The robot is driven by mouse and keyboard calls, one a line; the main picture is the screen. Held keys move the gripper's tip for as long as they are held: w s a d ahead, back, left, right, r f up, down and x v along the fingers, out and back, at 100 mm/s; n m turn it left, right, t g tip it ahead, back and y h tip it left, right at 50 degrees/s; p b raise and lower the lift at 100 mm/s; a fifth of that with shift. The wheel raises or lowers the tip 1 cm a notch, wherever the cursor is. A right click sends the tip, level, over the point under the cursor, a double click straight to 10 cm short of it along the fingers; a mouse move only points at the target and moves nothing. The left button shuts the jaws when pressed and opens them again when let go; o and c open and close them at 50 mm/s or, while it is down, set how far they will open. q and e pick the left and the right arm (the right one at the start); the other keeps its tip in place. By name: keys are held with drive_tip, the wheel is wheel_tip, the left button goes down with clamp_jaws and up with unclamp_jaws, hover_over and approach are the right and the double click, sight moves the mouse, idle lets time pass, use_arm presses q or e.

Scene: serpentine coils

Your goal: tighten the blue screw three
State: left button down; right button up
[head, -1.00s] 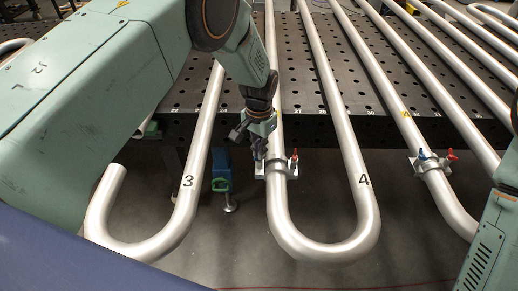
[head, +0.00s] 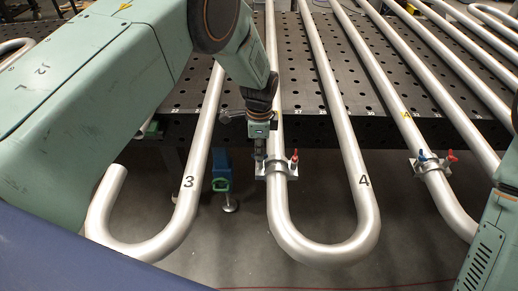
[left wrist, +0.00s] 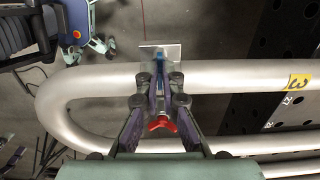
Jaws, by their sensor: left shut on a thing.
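A silver clamp (head: 281,170) sits on the straight pipe left of the 4-marked bend. Its red screw (head: 294,158) stands on the right side. My left gripper (head: 260,157) points down at the clamp's left side and hides the blue screw in the head view. In the left wrist view the blue screw (left wrist: 159,68) shows between the fingertips of my left gripper (left wrist: 160,82), which is shut on it. The red screw (left wrist: 162,124) is nearer that camera, and a yellow 3 label (left wrist: 299,81) is on the pipe. My right gripper is not in view.
A second clamp (head: 431,165) with blue and red screws sits on a pipe to the right. Silver serpentine pipes (head: 322,252) overhang the black perforated table (head: 345,128). A blue-green stand (head: 221,175) is left of the gripper. Open floor lies below.

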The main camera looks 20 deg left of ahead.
use_arm(q)
drive_tip(key=m, duration=0.4)
drive_tip(key=shift+w+r+m, duration=0.2)
drive_tip(key=shift+w+m, duration=0.05)
drive_tip(key=shift+m, duration=0.05)
drive_tip(key=m, duration=0.3)
drive_tip(key=shift+m+p, duration=0.4)
drive_tip(key=m, duration=0.4)
drive_tip(key=shift+d, duration=0.1)
drive_tip(key=shift+m+p, duration=0.4)
drive_tip(key=shift+m, duration=1.6)
drive_tip(key=c, duration=1.5)
unclamp_jaws()
drive_tip(key=shift+s, duration=0.2)
drive_tip(key=shift+f, duration=0.1)
